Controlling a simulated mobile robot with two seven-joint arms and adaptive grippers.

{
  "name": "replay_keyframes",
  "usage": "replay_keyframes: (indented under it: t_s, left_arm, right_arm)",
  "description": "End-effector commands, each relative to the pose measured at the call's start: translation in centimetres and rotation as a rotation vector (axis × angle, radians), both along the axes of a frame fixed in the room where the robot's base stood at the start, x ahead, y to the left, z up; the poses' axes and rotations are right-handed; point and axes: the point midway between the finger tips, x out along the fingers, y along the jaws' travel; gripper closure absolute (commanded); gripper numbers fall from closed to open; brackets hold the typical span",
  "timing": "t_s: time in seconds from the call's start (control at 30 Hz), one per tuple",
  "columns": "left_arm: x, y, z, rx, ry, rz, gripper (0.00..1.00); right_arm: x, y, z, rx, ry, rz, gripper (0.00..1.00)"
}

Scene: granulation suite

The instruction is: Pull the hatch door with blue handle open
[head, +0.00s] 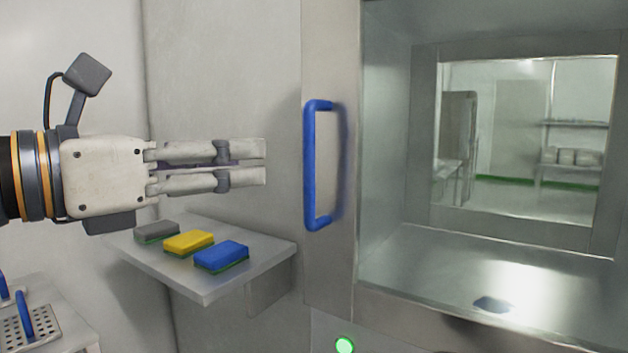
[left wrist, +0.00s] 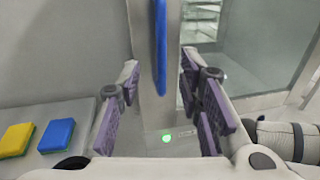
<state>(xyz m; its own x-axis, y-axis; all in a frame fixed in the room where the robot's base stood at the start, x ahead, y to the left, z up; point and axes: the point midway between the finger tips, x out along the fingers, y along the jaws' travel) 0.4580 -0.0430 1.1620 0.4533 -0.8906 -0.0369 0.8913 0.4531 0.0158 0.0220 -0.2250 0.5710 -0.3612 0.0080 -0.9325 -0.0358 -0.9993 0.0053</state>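The blue handle (head: 310,165) is an upright bar on the left metal edge of the hatch door (head: 330,270). The door looks shut, with the hatch chamber visible behind it. My left gripper (head: 264,162) comes in from the left at handle height, its fingers pointing at the handle, with a gap before it. In the left wrist view the fingers are spread and empty, and the blue handle (left wrist: 160,45) shows ahead between them, its top cut off by the picture edge. My right gripper is not in view.
A small wall shelf (head: 205,290) below my left gripper holds a grey, a yellow and a blue sponge (head: 221,256). A green light (head: 345,345) glows below the door. A perforated tray (head: 35,330) stands at the lower left. The space between gripper and handle is clear.

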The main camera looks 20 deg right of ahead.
Motion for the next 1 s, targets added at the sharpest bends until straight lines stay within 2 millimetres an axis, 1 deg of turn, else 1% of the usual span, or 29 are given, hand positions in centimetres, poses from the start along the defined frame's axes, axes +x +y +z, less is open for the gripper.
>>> replay_keyframes:
  t_s: [0.03,0.07,0.17,0.27,0.4,0.5,0.6,0.73,0.97,1.0]
  left_arm:
    - [-0.2,0.2,1.0,-0.024,0.001,-0.003,0.67]
    - [-0.3,0.2,1.4,-0.033,0.001,-0.004,0.67]
    - [0.1,-0.6,1.7,-0.042,0.005,-0.007,0.67]
    - [1.1,-2.6,1.5,-0.039,0.007,-0.007,0.67]
    - [2.7,-6.0,1.5,-0.038,0.004,-0.007,0.67]
    - [3.7,-8.0,1.7,-0.038,0.002,-0.007,0.67]
    - [4.5,-9.5,1.7,-0.038,0.002,-0.006,0.67]
    - [5.0,-10.4,1.7,-0.038,0.001,-0.004,0.67]
    - [5.1,-10.6,1.6,-0.037,0.002,-0.004,0.67]
    - [5.1,-10.6,1.6,-0.037,0.002,-0.004,0.69]
  right_arm:
    - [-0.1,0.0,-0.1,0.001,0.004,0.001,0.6]
    - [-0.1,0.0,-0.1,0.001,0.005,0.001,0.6]
    - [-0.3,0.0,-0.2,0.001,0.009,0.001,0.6]
    - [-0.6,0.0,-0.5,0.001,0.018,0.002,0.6]
    - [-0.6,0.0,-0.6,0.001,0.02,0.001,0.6]
    - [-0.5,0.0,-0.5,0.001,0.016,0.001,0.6]
    - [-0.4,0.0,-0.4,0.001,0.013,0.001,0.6]
    - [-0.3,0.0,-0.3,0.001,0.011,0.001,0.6]
    - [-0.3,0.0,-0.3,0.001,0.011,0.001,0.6]
    - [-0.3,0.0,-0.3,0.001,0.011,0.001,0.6]
